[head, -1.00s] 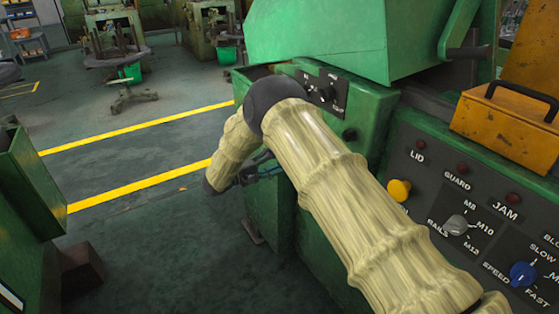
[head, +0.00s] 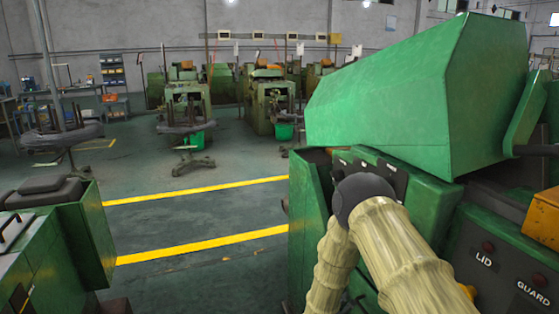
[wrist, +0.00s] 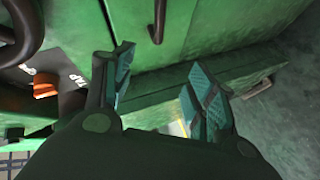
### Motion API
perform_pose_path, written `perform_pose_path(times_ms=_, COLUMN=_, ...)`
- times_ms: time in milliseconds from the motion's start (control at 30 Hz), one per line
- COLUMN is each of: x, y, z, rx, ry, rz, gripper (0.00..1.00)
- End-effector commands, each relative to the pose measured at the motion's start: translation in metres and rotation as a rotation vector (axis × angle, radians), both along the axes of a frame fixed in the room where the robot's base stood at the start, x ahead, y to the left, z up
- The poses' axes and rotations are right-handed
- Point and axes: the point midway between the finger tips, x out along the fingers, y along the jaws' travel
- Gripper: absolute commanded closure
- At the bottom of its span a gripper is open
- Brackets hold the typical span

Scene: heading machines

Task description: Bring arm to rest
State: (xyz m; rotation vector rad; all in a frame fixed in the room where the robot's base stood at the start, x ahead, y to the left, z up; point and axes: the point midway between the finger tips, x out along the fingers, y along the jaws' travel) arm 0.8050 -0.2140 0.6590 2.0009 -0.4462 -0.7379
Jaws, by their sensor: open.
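My arm shows in the head view, covered in a pale, ribbed sleeve with a dark elbow joint, bent beside the green machine (head: 400,100) at the right. The gripper end is hidden from the head view. In the wrist view my gripper (wrist: 160,90) is open, its two teal-padded fingers spread apart with nothing between them. Behind the fingers are green machine panels with a dark vertical handle (wrist: 158,18). I cannot tell whether the fingers touch any panel.
The machine's control panel (head: 510,268) is at lower right, beside my arm. Another green machine (head: 90,235) stands at the left. Open floor with yellow lines (head: 205,243) lies between them. In the wrist view, an orange knob (wrist: 44,90) and part of a dark wheel (wrist: 22,25) are at left.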

Motion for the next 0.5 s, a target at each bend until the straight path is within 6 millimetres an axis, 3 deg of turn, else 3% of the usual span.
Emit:
perform_pose_path(times_ms=33, x=-0.023, y=-0.005, z=-0.018, rx=0.063, ry=0.031, rz=0.021, gripper=0.43)
perform_pose_path(times_ms=200, x=-0.104, y=-0.012, z=-0.069, rx=0.309, ry=0.145, rz=0.047, gripper=0.43)
perform_pose_path(times_ms=333, x=-0.174, y=-0.016, z=-0.097, rx=0.482, ry=0.255, rz=0.018, gripper=0.43)
perform_pose_path(times_ms=500, x=-0.27, y=-0.018, z=-0.116, rx=0.681, ry=0.406, rz=-0.073, gripper=0.43)
